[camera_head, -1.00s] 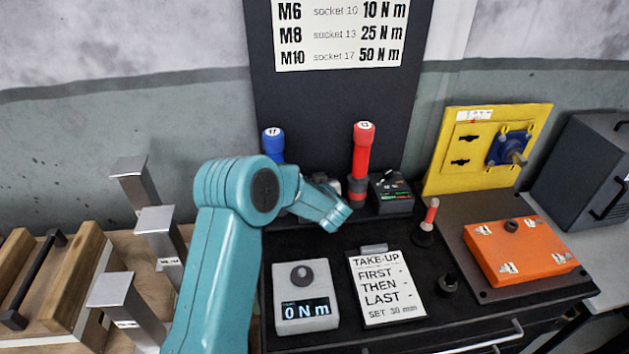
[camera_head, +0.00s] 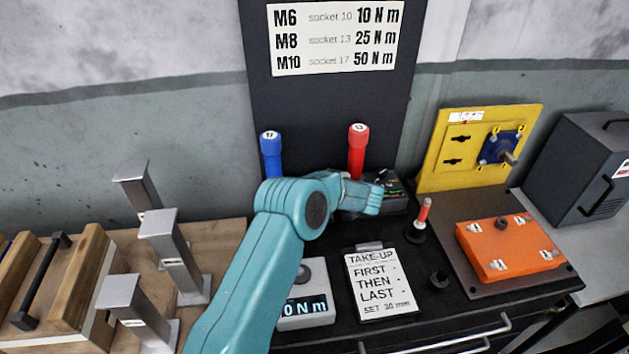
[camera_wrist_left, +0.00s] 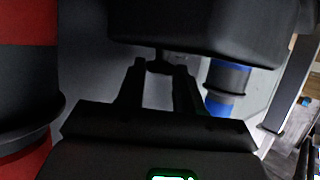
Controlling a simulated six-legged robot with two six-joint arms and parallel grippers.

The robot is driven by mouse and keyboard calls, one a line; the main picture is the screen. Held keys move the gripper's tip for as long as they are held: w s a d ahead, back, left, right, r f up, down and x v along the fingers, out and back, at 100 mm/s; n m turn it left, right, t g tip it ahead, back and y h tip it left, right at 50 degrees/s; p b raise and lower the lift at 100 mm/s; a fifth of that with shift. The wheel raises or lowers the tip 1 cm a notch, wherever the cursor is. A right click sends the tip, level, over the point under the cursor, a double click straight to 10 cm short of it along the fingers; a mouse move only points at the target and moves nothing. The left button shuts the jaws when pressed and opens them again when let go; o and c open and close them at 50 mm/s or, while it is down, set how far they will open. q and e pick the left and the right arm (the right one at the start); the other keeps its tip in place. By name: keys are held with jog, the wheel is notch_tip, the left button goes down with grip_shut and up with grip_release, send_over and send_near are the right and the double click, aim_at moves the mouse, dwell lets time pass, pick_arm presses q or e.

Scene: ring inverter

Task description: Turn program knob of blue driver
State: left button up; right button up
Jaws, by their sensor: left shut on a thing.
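The blue driver (camera_head: 271,155) stands upright against the dark back panel; my left arm hides its lower part in the head view. In the left wrist view its blue section (camera_wrist_left: 227,77) shows right of the fingers, beside a large black body (camera_wrist_left: 205,25). My left gripper (camera_wrist_left: 160,68) is shut, its fingertips together on a small dark knob-like part below that black body. The knob's marking and angle cannot be read. My right gripper is not in view.
A red driver (camera_head: 357,150) stands right of the blue one and is close in the left wrist view (camera_wrist_left: 30,25). The grey torque display (camera_head: 305,318) and take-up card (camera_head: 380,285) lie in front.

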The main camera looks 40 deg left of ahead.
pick_arm(q)
jog(key=shift+r, duration=0.2)
jog(key=o, duration=1)
jog(key=shift+f, duration=0.1)
jog(key=shift+d, duration=0.35)
jog(key=b+v, duration=0.2)
jog(key=v, duration=1.3)
jog(key=shift+s+d+r+b, duration=0.1)
jog(key=shift+d+r+b, duration=0.15)
jog(key=shift+r+b, duration=0.1)
jog(key=shift+c, duration=0.2)
